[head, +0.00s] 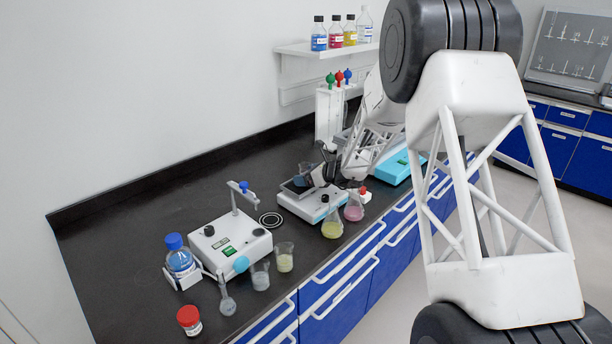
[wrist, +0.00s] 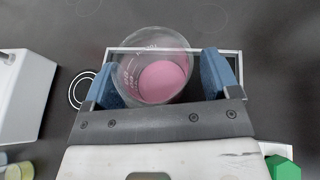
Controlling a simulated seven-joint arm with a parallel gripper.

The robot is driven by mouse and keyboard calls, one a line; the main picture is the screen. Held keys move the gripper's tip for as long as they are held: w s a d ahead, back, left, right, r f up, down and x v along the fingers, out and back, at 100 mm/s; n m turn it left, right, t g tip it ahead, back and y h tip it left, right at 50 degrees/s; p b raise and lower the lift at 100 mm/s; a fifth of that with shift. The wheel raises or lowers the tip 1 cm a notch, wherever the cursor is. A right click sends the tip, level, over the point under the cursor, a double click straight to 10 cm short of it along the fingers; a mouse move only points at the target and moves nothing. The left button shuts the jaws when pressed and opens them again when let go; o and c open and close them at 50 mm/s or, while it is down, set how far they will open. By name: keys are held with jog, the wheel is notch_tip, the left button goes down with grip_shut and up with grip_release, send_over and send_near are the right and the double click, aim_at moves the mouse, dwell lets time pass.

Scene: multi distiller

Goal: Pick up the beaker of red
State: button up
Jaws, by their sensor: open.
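In the wrist view a clear beaker with pink-red liquid (wrist: 160,75) stands between the two blue fingers of my gripper (wrist: 168,80). The fingers are open on either side of its wall; I cannot tell whether they touch it. The beaker is within or over a white-edged dark square (wrist: 243,65).
The white device (head: 312,207) stands close to my gripper, with a yellow flask (head: 332,229) and a pink flask (head: 354,211) in front. A hotplate (head: 228,246), blue-capped bottle (head: 180,261) and beakers (head: 285,262) stand to the left. The bench's back left is clear.

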aim_at(306, 166)
jog(key=c, duration=1.1)
jog(key=shift+r, duration=0.1)
jog(key=shift+r, duration=4.95)
